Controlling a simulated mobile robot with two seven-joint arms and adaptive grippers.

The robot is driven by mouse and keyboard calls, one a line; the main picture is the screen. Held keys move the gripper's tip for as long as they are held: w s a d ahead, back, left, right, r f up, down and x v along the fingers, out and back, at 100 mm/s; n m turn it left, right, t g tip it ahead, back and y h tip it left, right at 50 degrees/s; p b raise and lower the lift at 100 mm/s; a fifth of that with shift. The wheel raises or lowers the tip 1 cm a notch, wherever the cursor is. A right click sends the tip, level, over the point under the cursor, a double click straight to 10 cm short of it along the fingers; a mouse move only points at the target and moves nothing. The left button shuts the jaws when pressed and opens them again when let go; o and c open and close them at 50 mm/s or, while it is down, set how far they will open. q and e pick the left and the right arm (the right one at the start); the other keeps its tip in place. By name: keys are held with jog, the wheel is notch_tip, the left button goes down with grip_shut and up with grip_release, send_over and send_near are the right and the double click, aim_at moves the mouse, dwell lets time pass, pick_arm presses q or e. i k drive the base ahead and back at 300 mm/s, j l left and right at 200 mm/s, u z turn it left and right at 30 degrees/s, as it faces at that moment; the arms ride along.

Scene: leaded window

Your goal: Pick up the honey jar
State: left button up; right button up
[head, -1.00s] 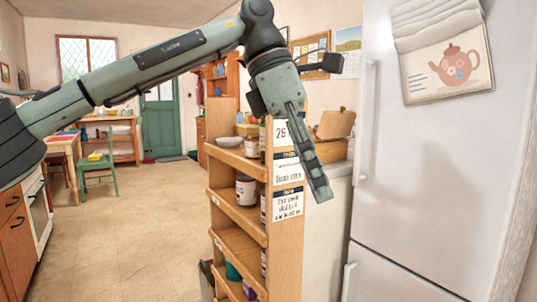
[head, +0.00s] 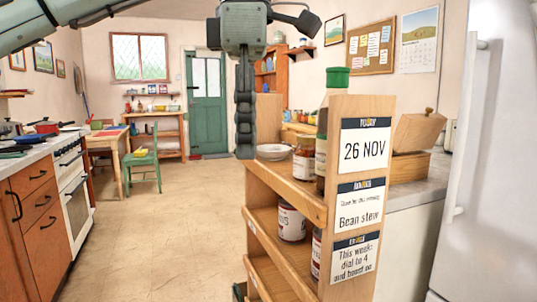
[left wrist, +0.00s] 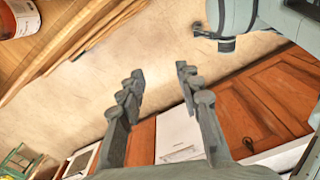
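A small glass jar with a pale label and reddish-brown contents (head: 303,160) stands on the top of the wooden shelf unit (head: 290,195); I cannot read whether it is the honey jar. An amber jar with a white label (left wrist: 18,20) shows at the top left corner in the left wrist view, cut by the edge. My left gripper (head: 245,155) hangs down left of the shelf top, edge-on in the head view. In the left wrist view its fingers (left wrist: 158,72) are apart with nothing between them. My right gripper is not in view.
The fridge (head: 470,180) is at the right. The floor (head: 165,230) left of the shelf is clear.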

aim_at(304, 154)
jog(key=i+j+z, duration=0.3)
jog(key=i+z, duration=0.15)
jog(key=i+j+z, duration=0.4)
jog(key=k+j, duration=0.05)
jog(key=j, duration=0.05)
